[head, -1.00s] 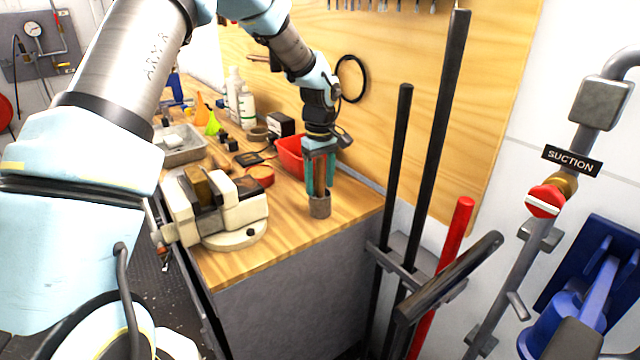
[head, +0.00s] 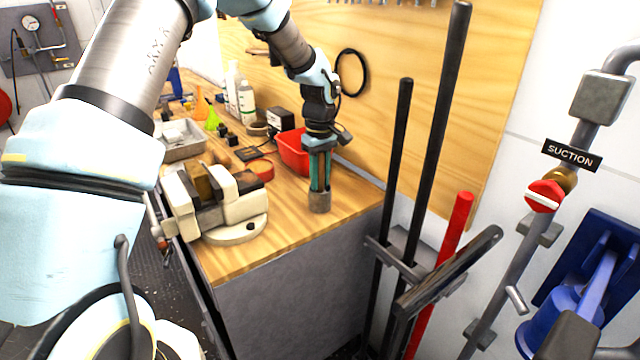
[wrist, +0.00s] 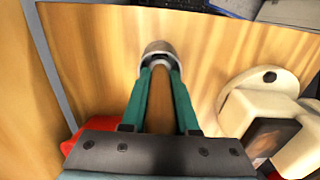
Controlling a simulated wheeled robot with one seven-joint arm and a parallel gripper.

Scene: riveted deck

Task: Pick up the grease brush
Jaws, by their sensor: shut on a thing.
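My gripper (head: 320,186) points straight down at the front right corner of the wooden bench. Its green fingers are shut on the brown handle of the grease brush (wrist: 184,108), which shows between them in the wrist view. In the head view the fingers hide most of the brush.
A cream vise (head: 228,214) stands left of the cup, and a red bin (head: 291,152) sits behind it. Bottles, a metal tray (head: 182,140) and small items lie further back. The bench edge is close on the right, with upright bars beyond it.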

